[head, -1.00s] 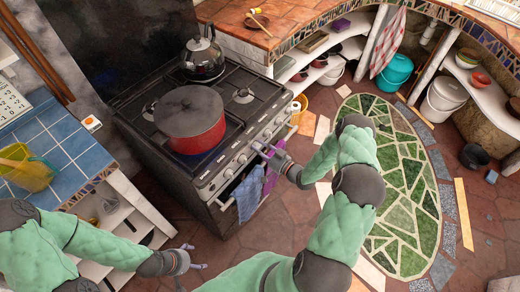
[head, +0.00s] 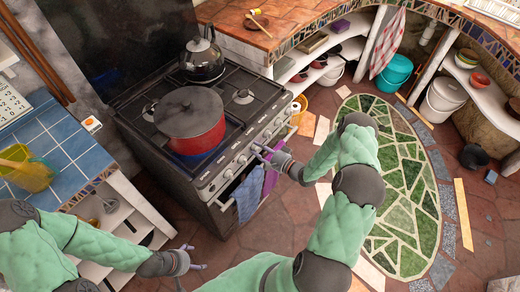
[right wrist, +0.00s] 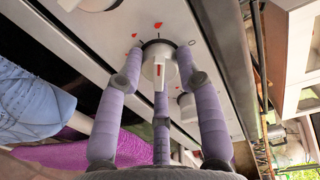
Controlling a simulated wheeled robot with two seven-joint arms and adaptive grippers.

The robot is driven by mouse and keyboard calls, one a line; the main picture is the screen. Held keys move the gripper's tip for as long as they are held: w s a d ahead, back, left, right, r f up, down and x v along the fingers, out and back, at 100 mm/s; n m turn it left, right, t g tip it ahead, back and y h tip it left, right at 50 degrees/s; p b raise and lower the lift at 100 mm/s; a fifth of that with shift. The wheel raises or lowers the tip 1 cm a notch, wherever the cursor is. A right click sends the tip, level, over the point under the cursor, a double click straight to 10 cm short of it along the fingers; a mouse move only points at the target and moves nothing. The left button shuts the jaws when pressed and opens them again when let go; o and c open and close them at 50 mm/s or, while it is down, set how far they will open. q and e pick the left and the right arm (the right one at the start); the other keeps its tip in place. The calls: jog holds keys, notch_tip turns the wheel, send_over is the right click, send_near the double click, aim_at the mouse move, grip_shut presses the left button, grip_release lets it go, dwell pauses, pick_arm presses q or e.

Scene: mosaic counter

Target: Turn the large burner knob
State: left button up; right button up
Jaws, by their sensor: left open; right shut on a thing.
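The black stove (head: 165,150) has a row of pale knobs (head: 242,159) along its front panel. My right gripper (head: 262,152) is at this panel. In the right wrist view, my right gripper (right wrist: 160,72) has its purple fingers closed around a round white knob (right wrist: 153,52) with a red mark on its face. Red marks and a small ring are printed on the panel around it. In the head view, the fingers hide most of this knob. My left gripper (head: 188,262) is open and empty, low in front of the stove and apart from it.
A red pot (head: 190,122) with a dark lid and a kettle (head: 202,60) stand on the stove. A blue towel (head: 248,194) and a purple towel (head: 270,176) hang on its front, below my right gripper. Blue-tiled counter (head: 75,150) is at left; the floor at right is mostly clear.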

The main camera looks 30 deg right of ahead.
jog(key=m+y, duration=0.1)
jog(key=m, duration=0.9)
jog(key=shift+d, duration=0.2)
jog(key=shift+f+m, duration=0.1)
jog(key=shift+m, duration=0.2)
jog(key=o, duration=1.1)
jog(key=shift+o, duration=0.2)
jog(key=v, duration=1.2)
